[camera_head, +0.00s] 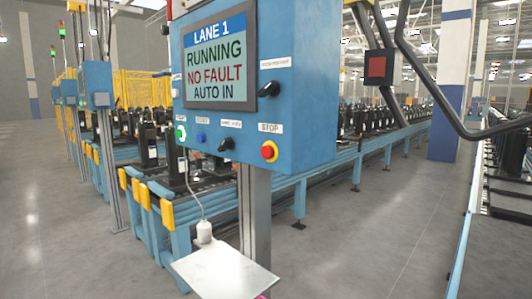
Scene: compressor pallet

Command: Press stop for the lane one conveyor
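The blue lane control box (305,110) stands on a grey post at the centre of the head view. Its screen (217,62) reads LANE 1, RUNNING, NO FAULT, AUTO IN. The red stop button (269,151) sits in a yellow collar at the lower right of the box's front, under a STOP label (270,128). A lit green button (181,133), a small blue button (201,137) and a black selector knob (226,144) are to its left. Nothing covers the stop button. My gripper is not in view.
A conveyor (345,161) carrying dark compressors runs behind the box. A white plate (226,272) juts out low on the post, with a white corded device (204,232) at its edge. A black bent bar (428,85) hangs at upper right. The floor (365,245) at right front is clear.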

